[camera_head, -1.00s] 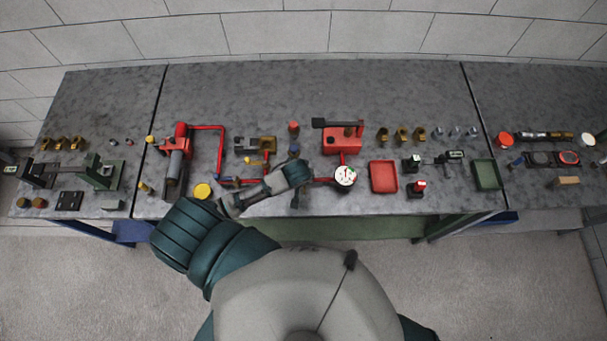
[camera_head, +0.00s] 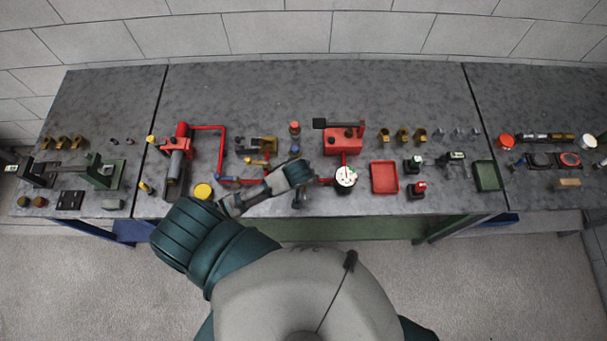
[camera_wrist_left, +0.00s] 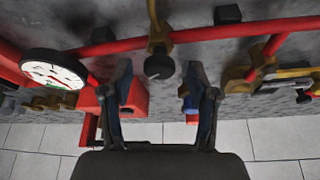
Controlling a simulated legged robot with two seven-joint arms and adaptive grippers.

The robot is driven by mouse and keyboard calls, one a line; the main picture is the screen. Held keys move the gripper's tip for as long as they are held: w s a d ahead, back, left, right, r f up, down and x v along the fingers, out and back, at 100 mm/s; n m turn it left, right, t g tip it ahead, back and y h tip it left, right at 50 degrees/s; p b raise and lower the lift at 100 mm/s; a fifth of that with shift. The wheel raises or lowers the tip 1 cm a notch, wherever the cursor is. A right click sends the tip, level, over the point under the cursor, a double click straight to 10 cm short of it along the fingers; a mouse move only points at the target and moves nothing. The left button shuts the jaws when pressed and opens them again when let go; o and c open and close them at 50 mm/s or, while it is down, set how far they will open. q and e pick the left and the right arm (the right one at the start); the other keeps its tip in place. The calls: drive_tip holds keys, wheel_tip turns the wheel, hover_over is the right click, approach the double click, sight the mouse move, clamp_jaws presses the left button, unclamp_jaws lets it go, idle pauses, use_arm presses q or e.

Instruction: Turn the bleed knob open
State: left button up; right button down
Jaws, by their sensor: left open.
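In the left wrist view, a dark round knob (camera_wrist_left: 159,67), which looks like the bleed knob, sits on a brass fitting (camera_wrist_left: 157,40) on a red pipe (camera_wrist_left: 205,33). My left gripper (camera_wrist_left: 157,76) is open, with one finger on each side of the knob in the picture. I see clear gaps between the knob and both fingers; the depth between them is hard to tell. In the head view my left wrist (camera_head: 298,173) is over the pipe, left of the white gauge (camera_head: 345,177), and hides the knob. My right gripper is not in view.
The red pump block (camera_head: 342,140) stands behind the gauge. A red tray (camera_head: 384,177) lies to its right. A yellow-handled valve (camera_head: 256,162) and a red-capped bottle (camera_head: 294,128) are near my wrist. The back of the bench (camera_head: 260,90) is clear.

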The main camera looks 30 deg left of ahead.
use_arm(q)
drive_tip(key=v, duration=1.1)
drive_tip(key=shift+r, duration=0.2)
drive_tip(key=shift+s, duration=0.15)
